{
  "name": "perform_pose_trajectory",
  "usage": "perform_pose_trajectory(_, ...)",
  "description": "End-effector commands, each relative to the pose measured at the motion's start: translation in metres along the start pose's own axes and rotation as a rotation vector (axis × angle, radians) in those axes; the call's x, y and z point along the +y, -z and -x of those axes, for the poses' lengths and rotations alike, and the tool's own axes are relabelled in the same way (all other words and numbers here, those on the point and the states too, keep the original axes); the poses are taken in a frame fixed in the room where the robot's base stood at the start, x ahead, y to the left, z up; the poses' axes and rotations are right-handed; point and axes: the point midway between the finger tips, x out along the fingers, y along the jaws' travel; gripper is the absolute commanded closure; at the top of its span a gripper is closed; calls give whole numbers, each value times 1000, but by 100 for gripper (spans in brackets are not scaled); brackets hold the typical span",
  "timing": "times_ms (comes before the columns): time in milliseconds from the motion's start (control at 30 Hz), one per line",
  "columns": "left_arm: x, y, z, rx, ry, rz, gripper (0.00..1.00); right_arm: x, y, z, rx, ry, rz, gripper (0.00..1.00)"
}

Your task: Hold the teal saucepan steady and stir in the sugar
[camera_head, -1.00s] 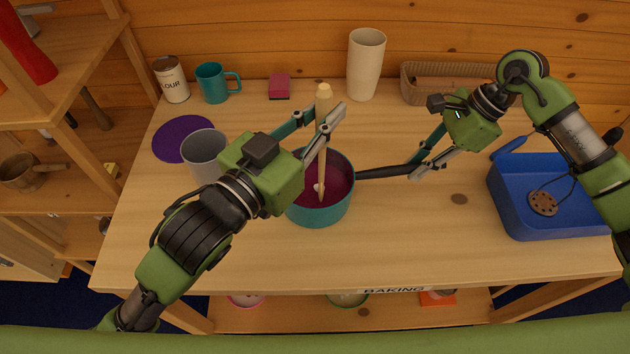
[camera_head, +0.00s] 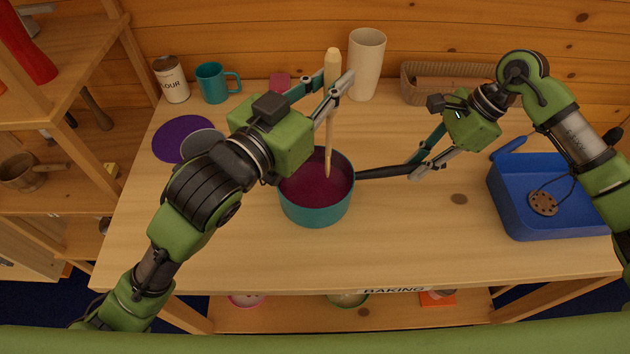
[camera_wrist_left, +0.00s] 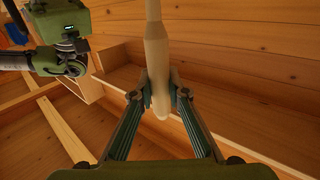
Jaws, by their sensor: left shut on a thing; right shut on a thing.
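The teal saucepan (camera_head: 316,212) stands on the table with dark red contents (camera_head: 312,185) inside. Its black handle (camera_head: 384,173) points right. My right gripper (camera_head: 414,175) is shut on the handle's end. My left gripper (camera_head: 331,93) is shut on a pale wooden spoon (camera_head: 329,135) above the pan. The spoon is near upright, and its lower end reaches into the contents at the right part of the pan. The spoon's handle also shows between the fingers in the left wrist view (camera_wrist_left: 156,60). No separate sugar can be told apart in the pan.
A grey cup (camera_head: 203,142) is partly hidden behind my left arm, near a purple mat (camera_head: 172,143). A flour tin (camera_head: 172,80), teal mug (camera_head: 213,84), pink block (camera_head: 280,80), cream vase (camera_head: 366,66) and basket (camera_head: 420,87) line the back. A blue basin (camera_head: 520,215) stands right.

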Motion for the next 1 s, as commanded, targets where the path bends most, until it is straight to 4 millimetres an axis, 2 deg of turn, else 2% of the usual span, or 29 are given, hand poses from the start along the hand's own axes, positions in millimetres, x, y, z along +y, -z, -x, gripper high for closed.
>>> perform_pose_trajectory(700,0,58,0,4,0,-1,100,0,0,0,-1,1,0,100)
perform_pose_trajectory(1000,0,62,0,1,-1,0,100,0,0,0,0,1,0,100)
